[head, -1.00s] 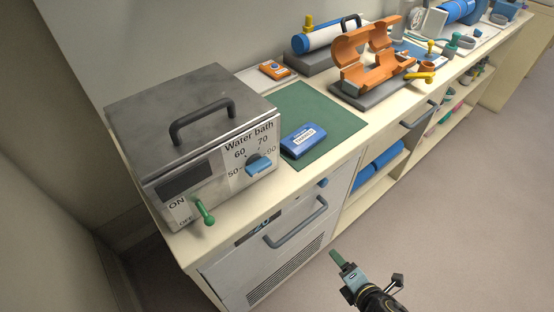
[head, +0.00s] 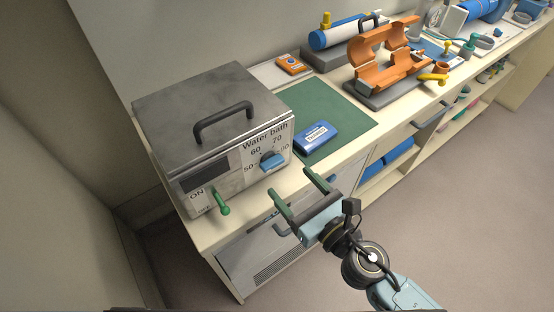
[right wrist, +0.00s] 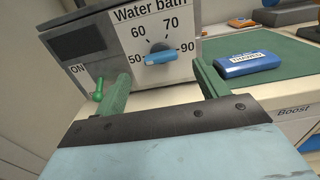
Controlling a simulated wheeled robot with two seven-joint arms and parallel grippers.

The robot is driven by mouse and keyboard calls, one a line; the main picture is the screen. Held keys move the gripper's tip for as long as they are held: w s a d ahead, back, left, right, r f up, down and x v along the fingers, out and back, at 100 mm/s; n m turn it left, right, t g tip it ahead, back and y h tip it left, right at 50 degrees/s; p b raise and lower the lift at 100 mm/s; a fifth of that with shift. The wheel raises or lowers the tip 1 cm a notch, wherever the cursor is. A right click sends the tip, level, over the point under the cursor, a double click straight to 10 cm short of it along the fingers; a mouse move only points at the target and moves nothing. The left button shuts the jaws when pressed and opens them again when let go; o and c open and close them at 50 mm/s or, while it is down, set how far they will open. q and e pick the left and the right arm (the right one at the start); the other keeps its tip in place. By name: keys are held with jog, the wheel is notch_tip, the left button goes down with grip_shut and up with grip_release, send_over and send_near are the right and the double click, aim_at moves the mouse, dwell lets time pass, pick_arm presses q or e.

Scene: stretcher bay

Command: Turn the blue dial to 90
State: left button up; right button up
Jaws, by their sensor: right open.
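The blue dial (head: 273,161) is on the front of the grey metal water bath (head: 165,160), with 50, 60, 70 and 90 printed around it. In the right wrist view the dial (right wrist: 160,57) shows as a blue bar on a dark round base. The bar lies roughly level between 50 and 90; I cannot tell which end is the pointer. My right gripper (head: 294,184) is open and empty, in front of the dial and apart from it. Its two green fingers show left and right of the dial in the wrist view. My left gripper is not in view.
A green switch lever (head: 221,203) sticks out at the bath's lower left, near ON and OFF. A blue box (head: 316,137) lies on the green mat (head: 349,123) to the right. Below is a cabinet with a grey handle (head: 283,231). The floor (head: 450,220) to the right is clear.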

aim_at(275, 165)
jog(key=x, duration=0.6)
jog(key=shift+w+a+p, duration=0.2)
jog(key=shift+a+p, duration=0.05)
jog(key=shift+p, duration=0.1)
jog(key=c, duration=1)
